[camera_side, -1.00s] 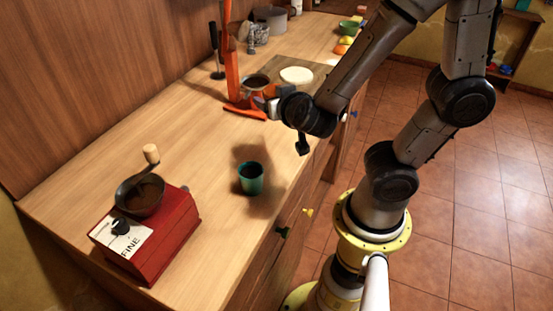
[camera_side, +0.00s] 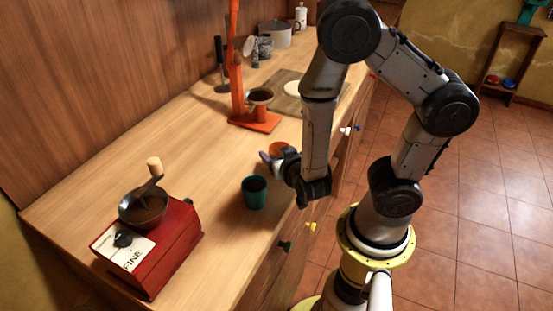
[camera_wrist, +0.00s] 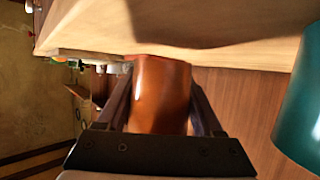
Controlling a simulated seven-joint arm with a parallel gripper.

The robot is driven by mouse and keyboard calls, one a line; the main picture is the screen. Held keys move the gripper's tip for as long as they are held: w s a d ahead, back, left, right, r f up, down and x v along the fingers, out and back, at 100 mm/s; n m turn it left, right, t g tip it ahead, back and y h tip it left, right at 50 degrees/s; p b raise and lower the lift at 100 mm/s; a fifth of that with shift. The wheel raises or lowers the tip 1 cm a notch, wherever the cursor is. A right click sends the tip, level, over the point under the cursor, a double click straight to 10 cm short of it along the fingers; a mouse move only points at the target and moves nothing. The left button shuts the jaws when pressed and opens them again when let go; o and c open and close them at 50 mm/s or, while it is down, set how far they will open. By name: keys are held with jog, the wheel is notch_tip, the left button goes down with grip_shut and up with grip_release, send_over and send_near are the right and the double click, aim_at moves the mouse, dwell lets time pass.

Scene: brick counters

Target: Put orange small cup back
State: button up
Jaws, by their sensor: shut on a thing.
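The orange small cup (camera_wrist: 160,95) is between the two dark fingers of my gripper (camera_wrist: 163,108) in the wrist view, and the fingers are shut on it. In the side view the orange cup (camera_side: 279,148) shows as a small piece behind my gripper (camera_side: 270,157), which is low over the wooden counter. I cannot tell whether the cup touches the counter. A teal cup (camera_side: 255,194) stands upright on the counter, just in front and to the left of my gripper. It also shows at the right edge of the wrist view (camera_wrist: 300,110).
An orange stand (camera_side: 262,121) holding a dark-filled bowl is behind my gripper. A red grinder (camera_side: 160,252) stands at the front left. A board (camera_side: 287,100), a pot and utensils are farther back. The left middle of the counter (camera_side: 150,135) is clear.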

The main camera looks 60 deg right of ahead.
jog(key=shift+f, duration=0.9)
jog(key=shift+f, duration=0.2)
jog(key=o, duration=1.4)
jog(key=shift+r, duration=0.15)
jog(key=shift+a+r, duration=0.1)
jog(key=shift+s+a+r, duration=0.25)
jog(key=shift+s+a, duration=0.15)
jog(key=shift+a, duration=0.1)
jog(key=shift+v, duration=3)
jog(key=shift+s+d, duration=0.1)
